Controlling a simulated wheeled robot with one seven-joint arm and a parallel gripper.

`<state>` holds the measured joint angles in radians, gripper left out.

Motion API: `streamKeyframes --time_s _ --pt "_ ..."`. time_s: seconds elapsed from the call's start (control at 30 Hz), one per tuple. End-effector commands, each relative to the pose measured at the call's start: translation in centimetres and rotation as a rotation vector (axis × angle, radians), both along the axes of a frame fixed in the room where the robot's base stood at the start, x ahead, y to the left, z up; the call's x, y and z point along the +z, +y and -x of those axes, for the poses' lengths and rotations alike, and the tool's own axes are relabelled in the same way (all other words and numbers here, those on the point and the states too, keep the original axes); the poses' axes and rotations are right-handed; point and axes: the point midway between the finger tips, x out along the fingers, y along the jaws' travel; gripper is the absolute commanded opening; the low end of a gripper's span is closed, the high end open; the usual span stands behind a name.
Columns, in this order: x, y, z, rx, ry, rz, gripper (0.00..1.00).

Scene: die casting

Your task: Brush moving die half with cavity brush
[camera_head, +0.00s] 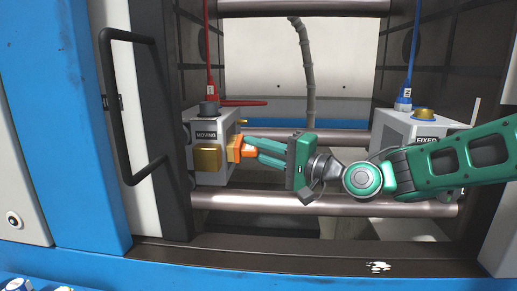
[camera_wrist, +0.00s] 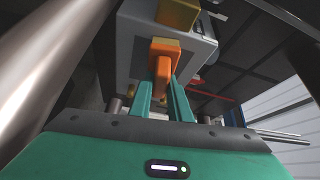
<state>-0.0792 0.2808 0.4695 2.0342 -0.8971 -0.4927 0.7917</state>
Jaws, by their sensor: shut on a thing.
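The moving die half (camera_head: 207,136), a grey block labelled "MOVING", stands at the left inside the machine. It fills the upper middle of the wrist view (camera_wrist: 130,45). My gripper (camera_head: 250,148) is shut on the orange cavity brush (camera_head: 236,148), and its teal fingers also show in the wrist view (camera_wrist: 164,90). The brush (camera_wrist: 161,62) points left, its pale tip (camera_wrist: 165,43) at the right-hand face of the moving die half. The tip appears to touch or nearly touch that face; the exact contact is hidden.
The fixed die half (camera_head: 405,128) stands at the right, behind my arm. A brass block (camera_head: 207,158) juts from the moving half's near side. Tie bars (camera_head: 330,204) run across below and above. A red hose (camera_head: 211,50) and a blue hose (camera_head: 414,45) hang down. The door handle (camera_head: 128,110) is left.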

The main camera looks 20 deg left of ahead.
Motion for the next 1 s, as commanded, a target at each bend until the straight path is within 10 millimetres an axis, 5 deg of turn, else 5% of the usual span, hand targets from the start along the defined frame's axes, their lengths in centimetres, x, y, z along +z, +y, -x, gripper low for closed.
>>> streamKeyframes --time_s 0.53,1.0 --pt "0.1 -0.3 1.6 0.003 -0.001 -0.001 0.0" --pt "0.1 -4.2 0.5 -0.001 -0.001 -0.001 0.0"
